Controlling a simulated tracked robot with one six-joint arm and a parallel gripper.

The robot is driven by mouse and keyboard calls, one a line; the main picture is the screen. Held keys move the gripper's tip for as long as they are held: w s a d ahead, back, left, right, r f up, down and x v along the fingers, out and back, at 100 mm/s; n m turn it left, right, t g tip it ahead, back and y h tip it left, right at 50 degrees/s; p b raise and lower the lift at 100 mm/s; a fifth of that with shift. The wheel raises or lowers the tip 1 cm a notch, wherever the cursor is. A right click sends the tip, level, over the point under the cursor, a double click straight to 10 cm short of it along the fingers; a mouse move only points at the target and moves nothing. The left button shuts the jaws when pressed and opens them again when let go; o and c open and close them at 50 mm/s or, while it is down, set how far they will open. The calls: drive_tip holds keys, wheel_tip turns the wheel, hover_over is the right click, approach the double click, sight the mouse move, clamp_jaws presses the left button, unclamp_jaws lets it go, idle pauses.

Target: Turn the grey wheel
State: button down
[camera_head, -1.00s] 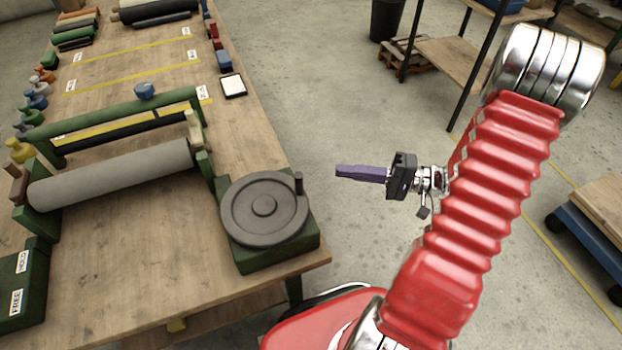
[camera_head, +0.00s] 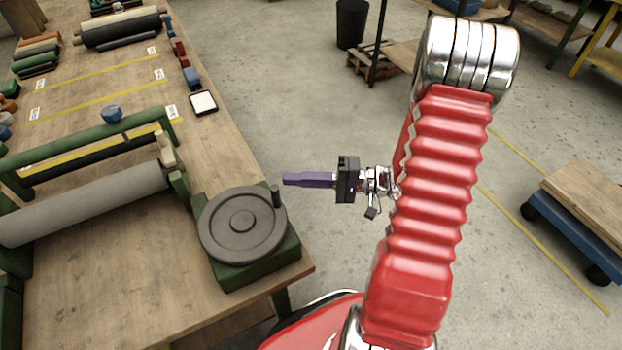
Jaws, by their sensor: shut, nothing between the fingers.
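The grey wheel (camera_head: 242,224) is a dark grey disc lying flat on a green base (camera_head: 256,268) at the table's front right corner. An upright dark handle peg (camera_head: 276,196) stands at its rim, on the right far side. My gripper (camera_head: 286,179), with purple fingers, is shut and empty. In the picture its tips are just right of and above the top of the peg. I cannot tell whether they touch it; a small gap seems to show.
A grey roll (camera_head: 85,204) in a green frame lies left of the wheel. A white-screened tablet (camera_head: 203,102) lies farther back on the wooden table (camera_head: 110,300). A wheeled cart (camera_head: 580,225) stands at right. Floor between table and arm is clear.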

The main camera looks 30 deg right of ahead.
drive_tip(key=shift+s+a, duration=0.6)
drive_tip(key=shift+a, duration=0.3)
drive_tip(key=shift+s+a, duration=0.55)
drive_tip(key=shift+a, duration=0.35)
